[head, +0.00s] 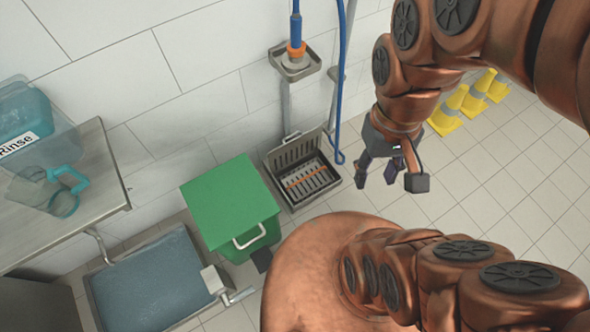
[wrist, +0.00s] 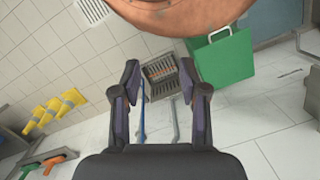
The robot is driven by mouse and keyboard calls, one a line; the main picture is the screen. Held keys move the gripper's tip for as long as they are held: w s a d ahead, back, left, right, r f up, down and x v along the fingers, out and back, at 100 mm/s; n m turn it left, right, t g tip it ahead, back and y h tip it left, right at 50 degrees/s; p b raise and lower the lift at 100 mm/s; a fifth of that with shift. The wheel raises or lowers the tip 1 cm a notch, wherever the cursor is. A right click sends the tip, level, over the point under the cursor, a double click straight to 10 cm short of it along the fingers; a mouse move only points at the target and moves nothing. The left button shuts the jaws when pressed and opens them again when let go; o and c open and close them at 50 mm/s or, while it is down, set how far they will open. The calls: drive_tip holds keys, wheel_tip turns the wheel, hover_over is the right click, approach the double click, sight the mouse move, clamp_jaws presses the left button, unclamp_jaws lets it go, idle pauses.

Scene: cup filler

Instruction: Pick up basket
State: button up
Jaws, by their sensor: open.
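The basket (head: 306,182) looks like a dark slatted metal tray with an orange stripe. It sits low by the wall in a square metal frame, with a raised grate (head: 297,149) behind it. In the wrist view the basket (wrist: 161,74) shows small, beyond and between my fingers. My gripper (head: 375,180) is open and empty, to the right of the basket in the head view and apart from it. It also shows in the wrist view (wrist: 160,88), fingers spread. The lower part of the basket is hidden.
A green bin (head: 230,205) with a pale handle stands left of the basket. A blue hose (head: 342,80) hangs beside the basket. A water-filled basin (head: 150,285) and a steel table (head: 95,190) with a rinse container (head: 30,115) are left. Yellow cones (head: 449,108) stand right.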

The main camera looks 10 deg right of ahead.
drive_tip(key=w+a+f+g+y+b, duration=0.1)
drive_tip(key=w+a+f+y+b, duration=0.2)
drive_tip(key=w+a+f+b, duration=0.35)
drive_tip(key=w+a+f+g+y+b, duration=0.1)
drive_tip(key=w+a+f+y+b, duration=0.2)
drive_tip(key=w+f+b, duration=0.6)
drive_tip(key=m+t+y+b, duration=0.6)
drive_tip(key=m+y+b, duration=0.1)
drive_tip(key=b, duration=1.5)
hover_over(307, 177)
drive_tip(key=d, duration=0.1)
wheel_tip(307, 177, down, 58)
drive_tip(key=d+f+b, duration=0.1)
drive_tip(key=d+f, duration=0.1)
drive_tip(key=f, duration=0.3)
drive_tip(key=s+d+f+m+t+b, duration=0.1)
drive_tip(key=d+f+b, duration=0.1)
drive_tip(key=f, duration=0.3)
drive_tip(key=s+d+f+t+b, duration=0.1)
drive_tip(key=d+f, duration=0.1)
drive_tip(key=f, duration=0.3)
drive_tip(key=shift+f+b, duration=0.1)
drive_tip(key=shift+b, duration=0.3)
drive_tip(key=shift+b+x, duration=1.95)
drive_tip(key=shift+x, duration=1.6)
drive_tip(key=shift+w+a+f, duration=0.15)
drive_tip(key=shift+w+a, duration=0.05)
drive_tip(key=shift+a, duration=0.1)
